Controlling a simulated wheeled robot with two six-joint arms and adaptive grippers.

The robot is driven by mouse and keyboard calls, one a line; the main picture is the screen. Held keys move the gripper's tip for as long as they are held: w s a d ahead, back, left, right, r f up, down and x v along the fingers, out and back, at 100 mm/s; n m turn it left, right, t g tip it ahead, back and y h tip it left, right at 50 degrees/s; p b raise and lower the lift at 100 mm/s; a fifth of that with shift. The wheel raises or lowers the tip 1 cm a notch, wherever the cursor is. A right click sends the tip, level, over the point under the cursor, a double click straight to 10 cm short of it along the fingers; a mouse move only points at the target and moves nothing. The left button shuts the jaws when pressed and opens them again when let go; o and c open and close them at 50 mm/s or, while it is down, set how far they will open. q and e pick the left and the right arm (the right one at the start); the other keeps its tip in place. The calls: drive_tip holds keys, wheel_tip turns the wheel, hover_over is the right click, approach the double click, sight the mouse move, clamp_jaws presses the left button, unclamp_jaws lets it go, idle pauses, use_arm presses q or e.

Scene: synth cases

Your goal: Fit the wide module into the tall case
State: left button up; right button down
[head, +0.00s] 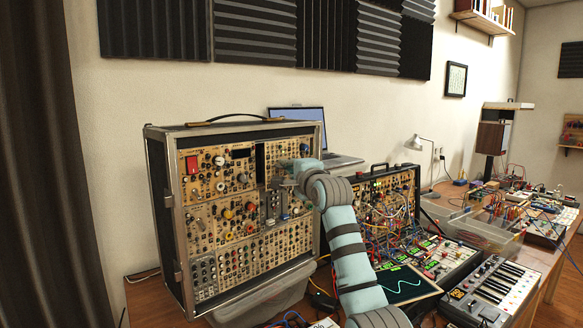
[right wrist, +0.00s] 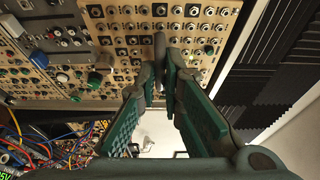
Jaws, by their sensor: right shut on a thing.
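The tall case (head: 163,215) stands upright at the left of the head view, with tan panels full of knobs and jacks and a dark narrow gap (head: 260,162) in its upper row. My right gripper (head: 281,182) is at the upper right of its front. In the right wrist view, the gripper (right wrist: 161,62) is shut at a jack-covered tan panel. This panel seems to be the wide module (head: 291,148), right of the gap. The fingers and arm hide part of it, and I cannot tell how deep it sits. My left gripper is not in view.
A lower synth case (head: 385,195) with patch cables stands right of the tall case, near my right arm. A small keyboard (head: 492,290) and a desk lamp (head: 419,142) are to the right.

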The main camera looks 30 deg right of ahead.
idle(0.4)
drive_tip(key=shift+p, duration=0.3)
idle(0.4)
drive_tip(key=shift+p, duration=0.3)
drive_tip(key=shift+w, duration=0.1)
drive_tip(key=shift+w+a+p, duration=0.1)
drive_tip(key=shift+w+p, duration=0.15)
drive_tip(key=shift+p, duration=0.25)
drive_tip(key=shift+w+a+p, duration=0.25)
drive_tip(key=shift+w+p, duration=0.55)
drive_tip(key=shift+p, duration=0.35)
drive_tip(key=shift+w+a+p, duration=0.2)
drive_tip(key=shift+w+p, duration=0.55)
drive_tip(key=shift+p, duration=0.4)
drive_tip(key=c, duration=1.7)
unclamp_jaws()
